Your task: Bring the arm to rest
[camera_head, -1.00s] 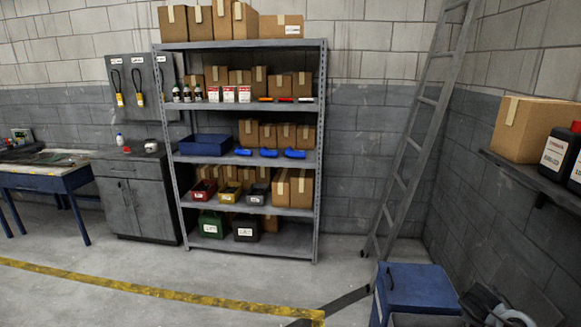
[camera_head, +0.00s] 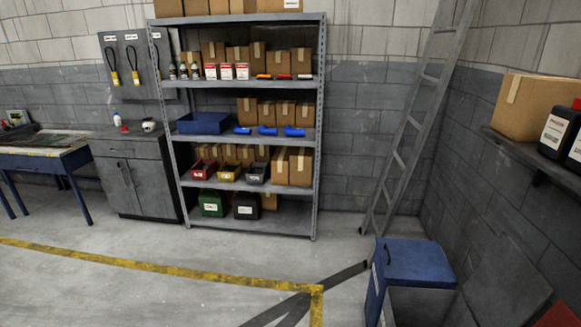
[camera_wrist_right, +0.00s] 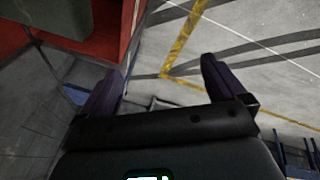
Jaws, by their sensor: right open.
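My right gripper (camera_wrist_right: 163,90) shows in the right wrist view with its two dark fingers spread wide apart. It is open, and nothing is between the fingers but the grey floor with a yellow line (camera_wrist_right: 183,45) beyond. Neither gripper shows in the head view. My left gripper is not seen in any frame.
In the head view, a metal shelf rack (camera_head: 316,120) with boxes and bins stands at the back. A ladder (camera_head: 410,125) leans right of it. A blue bin (camera_head: 415,262) stands at the front right. A cabinet (camera_head: 130,180) stands at left. The floor (camera_head: 150,265) between is mostly clear.

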